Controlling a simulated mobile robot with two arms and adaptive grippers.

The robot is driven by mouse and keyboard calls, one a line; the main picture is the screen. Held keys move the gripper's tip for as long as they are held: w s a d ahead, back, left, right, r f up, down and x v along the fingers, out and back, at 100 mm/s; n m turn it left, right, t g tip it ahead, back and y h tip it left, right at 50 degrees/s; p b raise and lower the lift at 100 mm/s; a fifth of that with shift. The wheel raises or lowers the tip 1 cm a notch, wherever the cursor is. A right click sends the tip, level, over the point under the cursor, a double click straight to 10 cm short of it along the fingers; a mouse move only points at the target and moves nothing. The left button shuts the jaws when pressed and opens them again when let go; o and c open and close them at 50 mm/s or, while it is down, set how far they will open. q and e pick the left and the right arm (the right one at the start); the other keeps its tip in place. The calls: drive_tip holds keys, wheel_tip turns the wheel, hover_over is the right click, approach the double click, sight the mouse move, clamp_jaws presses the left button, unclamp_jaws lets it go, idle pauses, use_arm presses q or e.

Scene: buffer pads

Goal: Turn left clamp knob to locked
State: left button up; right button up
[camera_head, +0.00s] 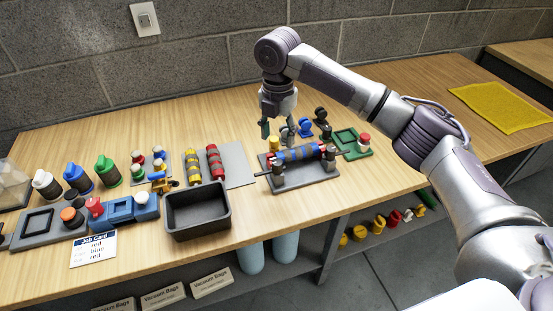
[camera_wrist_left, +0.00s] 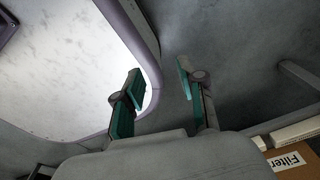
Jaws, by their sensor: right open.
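The clamp fixture (camera_head: 318,178) is a dark grey plate near the table's front edge, right of the black bin. A blue roller (camera_head: 299,153) with grey bands and red ends lies across it. A dark clamp post (camera_head: 278,175) stands at its left end and another (camera_head: 330,163) at its right. A small yellow knob (camera_head: 273,144) shows behind the left end; I cannot tell its setting. My right gripper (camera_head: 277,130) is open and empty, pointing down above and behind the left end, with no clear contact. My left gripper (camera_wrist_left: 156,88) is open and empty, away from the table.
The black bin (camera_head: 197,213) stands left of the fixture. Yellow and red banded rollers (camera_head: 214,162) lie behind it. Blue and black parts (camera_head: 321,121) and a green tray (camera_head: 346,139) stand close behind and right. A job card (camera_head: 93,249) lies at front left. A yellow mat (camera_head: 500,106) lies far right.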

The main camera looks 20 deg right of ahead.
sight(277, 163)
wheel_tip(277, 163, down, 6)
drive_tip(key=shift+w+f, duration=0.1)
drive_tip(key=shift+w, duration=0.05)
wheel_tip(277, 163, down, 3)
drive_tip(key=shift+f, duration=0.55)
use_arm(q)
drive_tip(key=shift+w+r, duration=0.2)
drive_tip(key=shift+r, duration=0.1)
use_arm(e)
clamp_jaws()
